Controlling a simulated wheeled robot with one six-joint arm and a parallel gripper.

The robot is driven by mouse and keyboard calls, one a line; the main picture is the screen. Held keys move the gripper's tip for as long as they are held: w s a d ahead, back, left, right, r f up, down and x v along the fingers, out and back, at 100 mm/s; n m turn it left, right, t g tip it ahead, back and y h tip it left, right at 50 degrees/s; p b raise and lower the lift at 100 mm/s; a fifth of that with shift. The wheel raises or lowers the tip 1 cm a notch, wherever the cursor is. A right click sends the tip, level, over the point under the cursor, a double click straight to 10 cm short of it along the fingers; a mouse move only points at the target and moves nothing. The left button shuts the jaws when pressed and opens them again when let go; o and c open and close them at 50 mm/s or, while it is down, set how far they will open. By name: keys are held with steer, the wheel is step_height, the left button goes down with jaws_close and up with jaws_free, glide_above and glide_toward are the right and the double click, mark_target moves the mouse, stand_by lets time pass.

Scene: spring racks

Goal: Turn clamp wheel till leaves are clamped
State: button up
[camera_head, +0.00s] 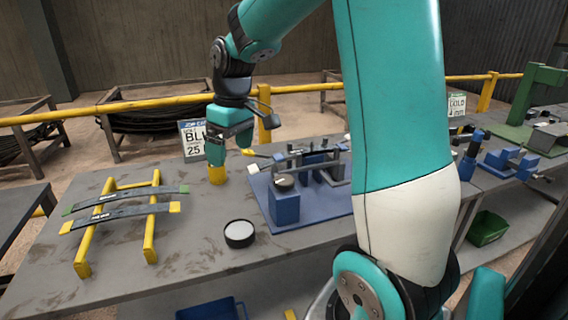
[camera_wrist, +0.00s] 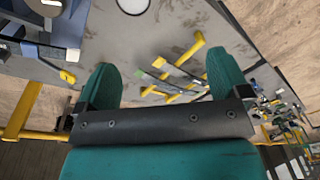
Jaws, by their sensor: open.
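A blue clamp fixture (camera_head: 286,208) stands on a blue base plate right of my gripper. A dark round piece (camera_head: 284,181) on its front block may be the clamp wheel; I cannot tell for sure. My gripper (camera_head: 230,150) is open and empty, left of the fixture and above the table. Its fingers are wide apart in the wrist view (camera_wrist: 163,62).
A yellow rack (camera_head: 151,232) at the left holds two leaves (camera_head: 120,216) with green and yellow ends. A round white-topped dish (camera_head: 239,233) lies in front. Yellow railing (camera_head: 90,107) runs behind the table.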

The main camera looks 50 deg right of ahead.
mark_target(284, 179)
steer(key=d+m+g+h+p, duration=0.1)
steer(key=d+m+p, duration=0.15)
steer(key=d, duration=1.55)
steer(key=f+p, duration=0.1)
steer(key=f, duration=0.7)
steer(key=f+p, duration=0.2)
steer(key=f, duration=0.7)
steer(key=shift+w+d, duration=0.1)
steer(key=shift+d, duration=0.1)
steer(key=shift+c, duration=0.4)
steer(key=c, duration=0.8)
steer(key=shift+c, duration=0.2)
steer(key=shift+m, duration=0.35)
steer(key=m+b, duration=0.1)
steer(key=m, duration=0.3)
steer(key=shift+m, duration=0.3)
steer(key=m+b, duration=0.1)
steer(key=m, duration=0.4)
steer(key=shift+w+a+r, duration=0.1)
steer(key=shift+m, duration=0.4)
